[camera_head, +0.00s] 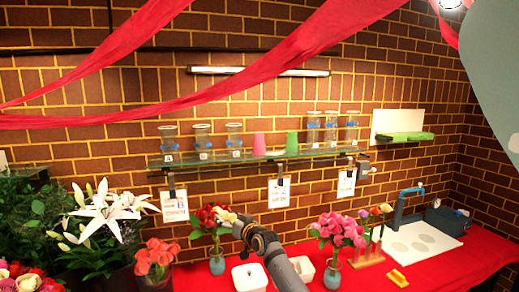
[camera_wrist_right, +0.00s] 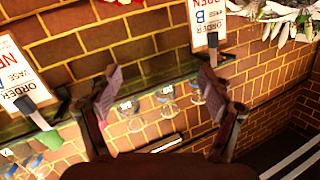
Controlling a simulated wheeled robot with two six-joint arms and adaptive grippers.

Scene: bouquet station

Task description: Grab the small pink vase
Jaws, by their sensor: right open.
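The small pink vase (camera_head: 259,144) stands on the glass shelf (camera_head: 225,158) on the brick wall, between the clear glass jars and a green vase (camera_head: 292,142). My right gripper (camera_head: 239,224) is well below the shelf, near the red flowers, and apart from the pink vase. In the right wrist view my right gripper (camera_wrist_right: 160,80) is open with nothing between its fingers. My left gripper is not in view.
Clear jars with blue bands (camera_head: 202,142) stand on both sides of the shelf. Order cards (camera_head: 279,193) hang from its front edge. Vases of red-and-white flowers (camera_head: 217,262) and pink flowers (camera_head: 333,272) stand on the red table (camera_head: 440,272). Red drapes (camera_head: 200,110) hang above.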

